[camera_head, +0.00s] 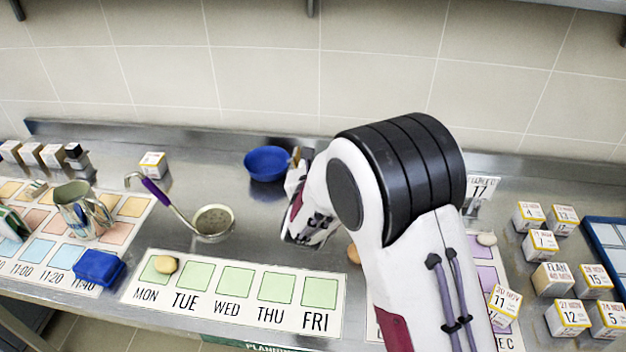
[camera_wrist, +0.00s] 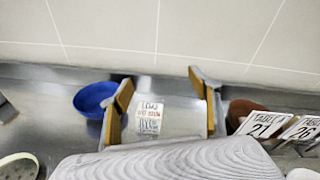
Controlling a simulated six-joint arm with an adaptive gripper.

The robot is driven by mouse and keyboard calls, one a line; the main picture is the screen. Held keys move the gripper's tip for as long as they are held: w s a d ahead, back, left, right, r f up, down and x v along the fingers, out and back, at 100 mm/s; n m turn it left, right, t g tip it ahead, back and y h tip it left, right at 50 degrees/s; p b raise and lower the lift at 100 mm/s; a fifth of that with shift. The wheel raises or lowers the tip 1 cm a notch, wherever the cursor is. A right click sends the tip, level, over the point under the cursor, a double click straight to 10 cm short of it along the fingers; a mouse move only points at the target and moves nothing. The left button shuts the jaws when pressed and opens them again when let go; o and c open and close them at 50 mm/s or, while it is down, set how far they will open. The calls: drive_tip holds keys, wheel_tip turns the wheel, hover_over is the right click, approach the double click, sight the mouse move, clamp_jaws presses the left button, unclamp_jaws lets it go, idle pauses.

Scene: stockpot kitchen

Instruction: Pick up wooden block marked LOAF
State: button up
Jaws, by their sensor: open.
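My gripper (camera_head: 299,162) reaches toward the back of the counter, just right of the blue bowl, in the head view. In the wrist view my gripper (camera_wrist: 160,98) is open, its two tan-padded fingers apart. Between them, in the picture, shows a pale printed label (camera_wrist: 148,119); its small text is too blurred to read surely as LOAF. I cannot tell whether the fingers are level with it or touching it. My arm hides that spot in the head view. A wooden block at the right (camera_head: 554,279) appears to read FLAN, not LOAF.
A blue bowl (camera_head: 267,163) stands left of my gripper, also in the wrist view (camera_wrist: 93,99). A brown bowl (camera_wrist: 243,110) and number cards (camera_wrist: 262,124) stand right. A ladle (camera_head: 213,222) lies left. Several dated blocks crowd the right. The tiled wall closes the back.

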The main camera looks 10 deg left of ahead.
drive_tip(key=shift+s+a+f+m+t+h, duration=0.1)
drive_tip(key=shift+a+f+m+t+h, duration=0.2)
drive_tip(key=shift+f+m, duration=0.4)
drive_tip(key=shift+s+a+f+m+t+h, duration=0.15)
drive_tip(key=shift+a+f+m, duration=0.2)
drive_tip(key=shift+f+m, duration=0.4)
drive_tip(key=shift+a+f+m+t+h, duration=0.15)
drive_tip(key=shift+a+f+m+t, duration=0.15)
drive_tip(key=shift+f+m, duration=0.4)
drive_tip(key=shift+f, duration=3.85)
drive_tip(key=shift+w+f, duration=0.15)
drive_tip(key=shift+f, duration=0.05)
drive_tip(key=shift+w, duration=0.7)
drive_tip(key=shift+w+r, duration=0.1)
drive_tip(key=shift+w, duration=2.8)
